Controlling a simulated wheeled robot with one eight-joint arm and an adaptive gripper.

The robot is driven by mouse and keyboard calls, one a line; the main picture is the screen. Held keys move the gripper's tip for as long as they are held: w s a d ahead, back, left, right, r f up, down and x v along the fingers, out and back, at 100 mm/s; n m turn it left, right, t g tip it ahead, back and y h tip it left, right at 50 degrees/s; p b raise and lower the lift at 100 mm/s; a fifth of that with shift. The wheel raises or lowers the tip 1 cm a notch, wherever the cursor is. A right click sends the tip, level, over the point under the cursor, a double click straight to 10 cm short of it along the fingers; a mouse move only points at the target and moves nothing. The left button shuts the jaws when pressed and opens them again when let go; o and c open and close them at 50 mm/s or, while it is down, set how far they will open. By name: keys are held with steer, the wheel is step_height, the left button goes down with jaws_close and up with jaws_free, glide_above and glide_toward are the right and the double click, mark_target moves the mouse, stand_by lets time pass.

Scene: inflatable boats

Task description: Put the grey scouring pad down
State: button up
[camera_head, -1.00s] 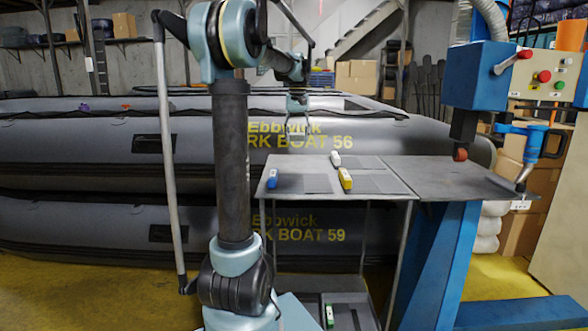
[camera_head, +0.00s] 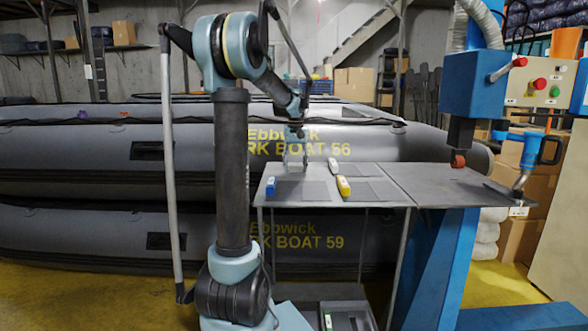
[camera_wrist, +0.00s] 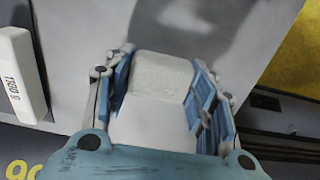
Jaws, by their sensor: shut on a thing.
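The grey scouring pad (camera_wrist: 160,75) is a pale block between the fingers of my gripper in the wrist view. My gripper (camera_wrist: 158,88) is shut on it, with a blue-faced finger on each side. In the head view my gripper (camera_head: 296,162) points down over the far left part of the grey worktable (camera_head: 430,184). The pad is too small to make out there. A dark shadow falls on the grey surface beyond the pad in the wrist view. I cannot tell whether the pad touches that surface.
A labelled white block (camera_wrist: 20,75) is left of my gripper. A blue machine (camera_head: 487,80) stands right; grey boats (camera_head: 80,140) lie behind.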

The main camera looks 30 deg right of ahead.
mark_target(295, 164)
steer(key=shift+f, duration=0.35)
steer(key=shift+f, duration=0.15)
steer(key=o, duration=1.2)
step_height(295, 164, up, 12)
